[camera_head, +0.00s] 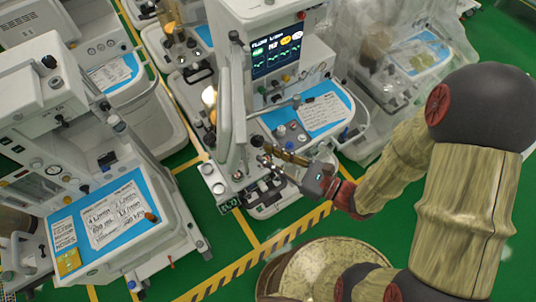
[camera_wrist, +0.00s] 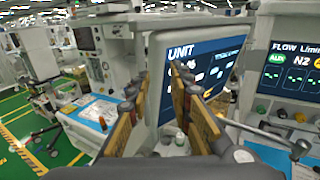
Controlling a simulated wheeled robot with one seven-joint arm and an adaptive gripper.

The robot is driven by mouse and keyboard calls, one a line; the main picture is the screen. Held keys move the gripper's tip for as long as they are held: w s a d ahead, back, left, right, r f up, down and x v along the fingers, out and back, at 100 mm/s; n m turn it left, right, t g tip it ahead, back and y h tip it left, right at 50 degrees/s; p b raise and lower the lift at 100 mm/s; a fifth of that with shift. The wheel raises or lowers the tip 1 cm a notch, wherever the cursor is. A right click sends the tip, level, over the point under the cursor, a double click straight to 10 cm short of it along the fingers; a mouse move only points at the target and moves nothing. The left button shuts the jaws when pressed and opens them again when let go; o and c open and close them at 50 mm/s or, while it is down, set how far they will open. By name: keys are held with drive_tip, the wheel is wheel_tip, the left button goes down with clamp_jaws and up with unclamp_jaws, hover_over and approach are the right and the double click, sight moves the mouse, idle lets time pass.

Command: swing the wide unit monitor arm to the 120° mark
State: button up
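The wide unit's monitor shows a dark blue screen headed "UNIT" (camera_wrist: 222,68) in the wrist view, close ahead of my gripper. In the head view, a tall pale panel seen nearly edge-on (camera_head: 239,95) stands at the left of the middle cart; it looks like this monitor. My gripper (camera_head: 268,157) is low beside the panel, over the cart's front left. In the wrist view my gripper (camera_wrist: 164,78) is open, with its two fingers apart and the screen's left part behind them. I cannot tell whether a finger touches the monitor. No 120° mark is readable.
A second screen with flow readings (camera_head: 277,52) faces forward on the middle cart, above a blue worktop (camera_head: 323,113). Another cart (camera_head: 100,160) stands close at the left, and a plastic-covered one (camera_head: 410,60) at the right. Green floor with yellow-black tape (camera_head: 240,262) lies in front.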

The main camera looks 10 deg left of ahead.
drive_tip(key=shift+o, duration=0.6)
drive_tip(key=shift+s+a, duration=0.4)
drive_tip(key=shift+s, duration=0.05)
drive_tip(key=w+v, duration=0.1)
drive_tip(key=v, duration=1.1)
drive_tip(key=shift+d, duration=0.35)
drive_tip(key=shift+s, duration=0.1)
